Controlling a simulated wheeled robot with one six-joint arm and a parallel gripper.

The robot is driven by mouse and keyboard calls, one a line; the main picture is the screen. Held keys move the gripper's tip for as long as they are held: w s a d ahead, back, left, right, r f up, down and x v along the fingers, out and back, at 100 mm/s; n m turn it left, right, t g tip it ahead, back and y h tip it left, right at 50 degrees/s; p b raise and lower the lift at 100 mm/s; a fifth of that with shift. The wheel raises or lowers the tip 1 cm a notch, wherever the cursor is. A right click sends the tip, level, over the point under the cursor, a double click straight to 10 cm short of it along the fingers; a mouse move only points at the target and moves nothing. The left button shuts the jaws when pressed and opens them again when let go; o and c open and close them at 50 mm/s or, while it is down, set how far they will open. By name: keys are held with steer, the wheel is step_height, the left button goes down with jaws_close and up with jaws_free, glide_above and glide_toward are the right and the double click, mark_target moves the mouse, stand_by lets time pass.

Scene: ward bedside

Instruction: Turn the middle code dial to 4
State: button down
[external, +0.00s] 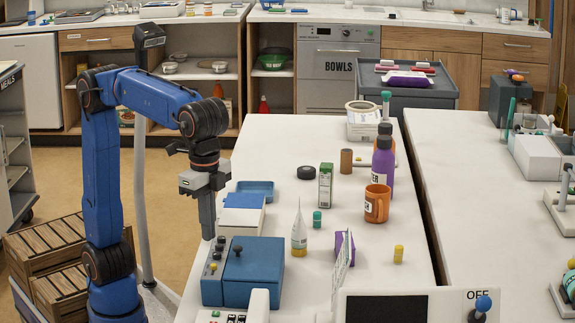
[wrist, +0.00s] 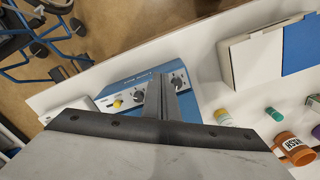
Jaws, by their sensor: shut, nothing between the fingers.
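The code panel (wrist: 128,88) is a light plate on a blue housing in the wrist view. A dark dial with a pale pointer (wrist: 139,96) shows left of my fingers, and another dark dial (wrist: 177,82) shows right of them. My fingers cover the part between, so a middle dial and its setting cannot be seen. In the external view the panel (external: 207,287) is a grey strip with several small knobs beside a blue box (external: 255,285). My gripper (external: 207,236) points down near the strip's far end; it also shows in the wrist view (wrist: 160,80). It is shut and empty; contact is unclear.
A yellow knob (wrist: 117,103) sits at the panel's left end. A white-and-blue box (external: 242,215) and blue tray (external: 255,188) lie just beyond the panel. A bottle with a pointed tip (external: 299,238) and orange mug (external: 376,207) stand to the right.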

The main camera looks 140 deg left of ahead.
step_height(320, 180, up, 4)
steer(key=shift+r, duration=0.25)
steer(key=shift+s, duration=0.1)
steer(key=s+f+m+t, duration=0.1)
steer(key=s+f, duration=0.3)
steer(key=s, duration=0.6)
steer(key=s+f+m+t, duration=0.15)
steer(key=s+f, duration=0.25)
steer(key=s, duration=0.6)
steer(key=s+f+t, duration=0.2)
steer(key=s+f, duration=1.2)
steer(key=s, duration=0.1)
steer(key=shift+d+f, duration=0.35)
steer(key=shift+d, duration=0.05)
steer(key=shift+m, duration=0.25)
